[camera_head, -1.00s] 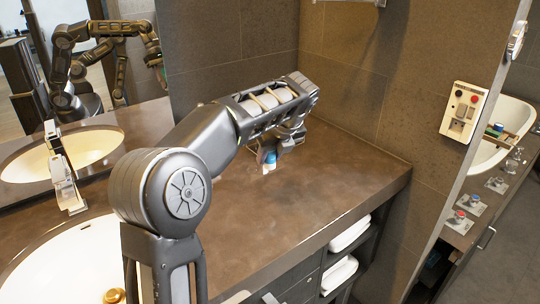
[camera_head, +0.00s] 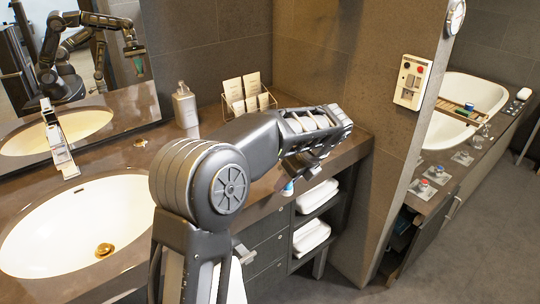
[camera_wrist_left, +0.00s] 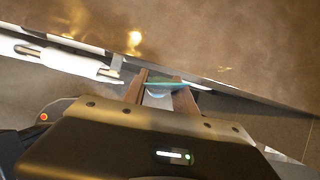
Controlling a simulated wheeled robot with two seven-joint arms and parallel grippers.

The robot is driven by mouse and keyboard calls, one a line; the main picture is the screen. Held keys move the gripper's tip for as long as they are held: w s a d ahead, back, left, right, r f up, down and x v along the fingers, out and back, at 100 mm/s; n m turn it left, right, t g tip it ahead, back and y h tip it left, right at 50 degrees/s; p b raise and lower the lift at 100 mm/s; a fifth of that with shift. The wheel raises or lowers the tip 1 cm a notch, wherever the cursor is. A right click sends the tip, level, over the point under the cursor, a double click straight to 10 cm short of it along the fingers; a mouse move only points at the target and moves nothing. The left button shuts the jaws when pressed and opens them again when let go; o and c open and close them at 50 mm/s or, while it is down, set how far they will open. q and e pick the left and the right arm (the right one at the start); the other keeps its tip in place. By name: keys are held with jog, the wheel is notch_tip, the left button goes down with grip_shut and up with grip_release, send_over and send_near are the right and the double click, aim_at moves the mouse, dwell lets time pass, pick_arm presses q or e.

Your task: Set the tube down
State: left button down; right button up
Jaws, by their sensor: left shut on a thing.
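My left gripper (camera_head: 303,166) is at the front edge of the brown counter (camera_head: 262,187), right of the sink, mostly hidden under my own wrist. A small white and blue tube end (camera_head: 288,188) shows below it. In the left wrist view the two fingers (camera_wrist_left: 158,94) are shut on the tube (camera_wrist_left: 172,86), which shows only as a teal and whitish piece between them. The head view does not clearly show whether the tube touches the counter. My right gripper is not in view.
A soap dispenser (camera_head: 185,108) and a rack of cards (camera_head: 247,97) stand at the back of the counter. The sink (camera_head: 75,235) is at the left. Shelves with rolled white towels (camera_head: 312,236) are below the counter. A wall panel (camera_head: 412,82) is at the right.

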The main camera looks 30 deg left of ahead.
pick_arm(q)
jog(key=s+d+f+n+g, duration=0.2)
jog(key=s+d+f+n, duration=0.2)
jog(key=d+f+n, duration=0.1)
jog(key=s+d+f+n+g, duration=0.2)
jog(key=s+d+f+n, duration=0.2)
jog(key=d, duration=0.6)
notch_tip(320, 180, down, 3)
jog(key=shift+s+d+r+n+g+h, duration=0.2)
jog(key=shift+s+n+g+h, duration=0.1)
jog(key=shift+n+g, duration=0.1)
